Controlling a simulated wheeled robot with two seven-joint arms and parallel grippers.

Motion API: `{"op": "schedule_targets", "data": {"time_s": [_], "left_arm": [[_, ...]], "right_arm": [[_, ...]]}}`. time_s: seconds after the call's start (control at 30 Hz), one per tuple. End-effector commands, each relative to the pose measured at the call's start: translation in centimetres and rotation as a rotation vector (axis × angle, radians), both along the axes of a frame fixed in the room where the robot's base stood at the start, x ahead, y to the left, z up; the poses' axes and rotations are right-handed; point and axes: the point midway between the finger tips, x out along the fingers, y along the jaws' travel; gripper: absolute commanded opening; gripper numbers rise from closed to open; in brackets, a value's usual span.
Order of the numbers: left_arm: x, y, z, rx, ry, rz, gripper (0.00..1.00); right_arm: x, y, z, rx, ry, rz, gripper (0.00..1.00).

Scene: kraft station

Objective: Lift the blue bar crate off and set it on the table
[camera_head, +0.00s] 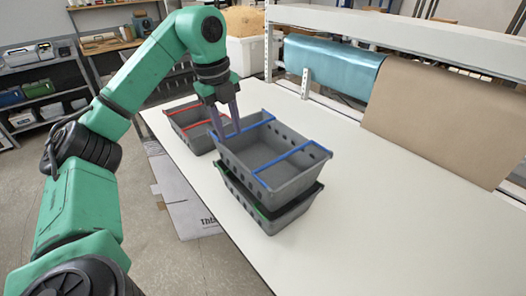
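The blue bar crate (288,186) is a grey open crate with holes in its walls and two blue bars across its top. It looks empty and sits on top of another grey crate with a green bar (236,193), which is mostly hidden under it. My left gripper (229,134) points down at the far left end of the blue bar crate. Its two fingers are apart, with their tips around the rim and blue bar there. Whether they touch the crate I cannot tell. My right gripper is not in view.
The white table (370,225) is clear to the right and in front of the stack. A grey crate with red bars (183,117) stands close behind it on the left. A white bin (244,54) stands at the back. Blue and brown rolls (440,115) hang from a rack on the right.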

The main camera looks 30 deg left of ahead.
Motion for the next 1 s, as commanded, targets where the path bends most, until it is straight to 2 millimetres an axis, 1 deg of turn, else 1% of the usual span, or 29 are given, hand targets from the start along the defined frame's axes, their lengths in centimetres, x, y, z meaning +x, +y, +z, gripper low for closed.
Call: {"op": "schedule_targets", "data": {"time_s": [0.03,0.1,0.17,0.23,0.3,0.37,0.47,0.57,0.6,0.67,0.77,0.9,0.93,0.97,1.0], "left_arm": [[0.1,-0.1,-1.9,-0.001,0.003,-0.003,0.39],[0.3,-0.3,-4.0,0.0,0.004,-0.003,0.39],[0.5,-0.4,-5.8,-0.002,0.004,-0.004,0.39],[0.7,-0.5,-7.4,-0.002,0.004,-0.005,0.39],[0.8,-0.6,-8.1,-0.001,0.003,-0.003,0.39],[0.9,-0.6,-8.6,0.0,0.002,-0.002,0.39],[1.0,-0.7,-9.5,0.002,0.004,-0.002,0.39],[1.0,-1.1,-11.2,0.002,0.007,-0.002,0.39],[1.1,-1.2,-12.1,0.002,0.006,-0.002,0.39],[1.3,-1.3,-13.0,0.0,0.003,-0.002,0.39],[1.4,-1.3,-13.7,-0.001,-0.001,-0.003,0.39],[1.4,-1.3,-13.8,-0.001,-0.002,-0.003,0.39],[1.4,-1.3,-13.8,-0.001,-0.002,-0.003,0.31],[1.4,-1.3,-13.8,-0.001,-0.002,-0.003,0.2],[1.4,-1.3,-13.8,-0.001,-0.002,-0.003,0.04]], "right_arm": [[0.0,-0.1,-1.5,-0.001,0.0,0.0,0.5],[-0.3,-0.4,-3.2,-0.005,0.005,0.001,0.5],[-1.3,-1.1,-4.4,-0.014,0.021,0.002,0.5],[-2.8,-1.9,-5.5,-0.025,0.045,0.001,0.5],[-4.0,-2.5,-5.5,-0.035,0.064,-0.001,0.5],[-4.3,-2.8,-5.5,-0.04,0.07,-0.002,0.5],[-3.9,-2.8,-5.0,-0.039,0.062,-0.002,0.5],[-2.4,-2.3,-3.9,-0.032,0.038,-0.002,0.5],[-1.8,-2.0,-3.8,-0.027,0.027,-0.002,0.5],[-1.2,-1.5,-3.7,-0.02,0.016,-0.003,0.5],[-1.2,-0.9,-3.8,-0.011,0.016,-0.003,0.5],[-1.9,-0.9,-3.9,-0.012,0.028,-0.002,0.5],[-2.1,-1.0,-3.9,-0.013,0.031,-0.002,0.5],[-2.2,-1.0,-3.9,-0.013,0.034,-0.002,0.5],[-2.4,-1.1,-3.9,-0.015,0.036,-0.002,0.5]]}}
